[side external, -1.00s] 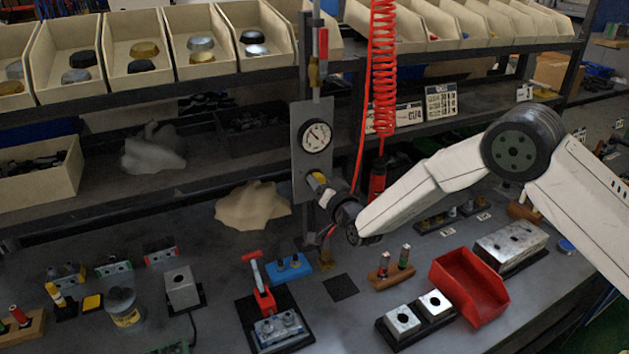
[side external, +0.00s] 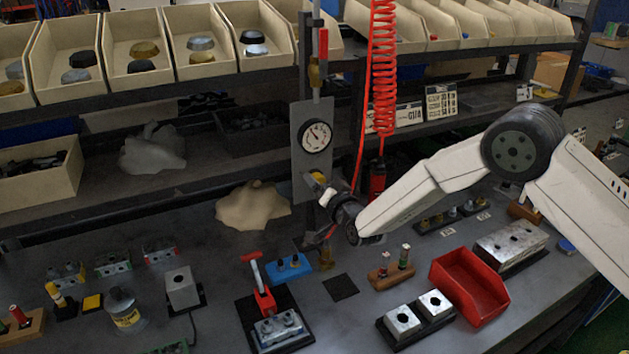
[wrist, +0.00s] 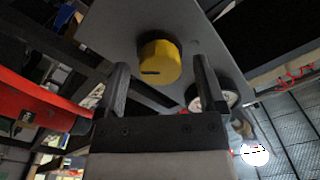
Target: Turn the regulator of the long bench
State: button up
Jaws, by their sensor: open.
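The regulator is a yellow round knob (wrist: 160,63) with a dark slot, on a grey upright panel (wrist: 125,25). In the side view the panel (side external: 301,122) stands at the back of the bench. The knob (side external: 318,178) shows small at its lower part, partly hidden by my gripper. A round gauge (side external: 316,137) is above the knob. My gripper (wrist: 161,75) is open, its two fingers either side of the knob in the wrist view. I cannot tell whether either finger touches it. In the side view my gripper (side external: 328,194) faces the knob from the right.
A red coiled hose (side external: 383,70) hangs just right of the panel, close to my wrist. A red tray (side external: 468,287), a red-handled clamp (side external: 262,290) and several blocks stand on the bench below. Shelf bins (side external: 65,60) line the back.

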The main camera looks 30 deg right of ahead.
jog(key=shift+s, duration=0.1)
jog(key=s, duration=0.7)
jog(key=shift+s, duration=0.35)
jog(key=shift+d, duration=0.1)
dwell(0.4)
jog(key=s+d+n+g, duration=0.2)
jog(key=s+d+g, duration=0.3)
jog(key=s, duration=0.4)
jog(key=s+d+n+g, duration=0.2)
jog(key=s+d+g, duration=0.2)
jog(key=s, duration=0.6)
jog(key=s+d+n+g, duration=0.3)
jog(key=s+d+g, duration=0.2)
jog(key=s, duration=0.5)
jog(key=shift+d+f+g, duration=0.2)
jog(key=shift+d+g, duration=0.1)
jog(key=shift+g, duration=0.5)
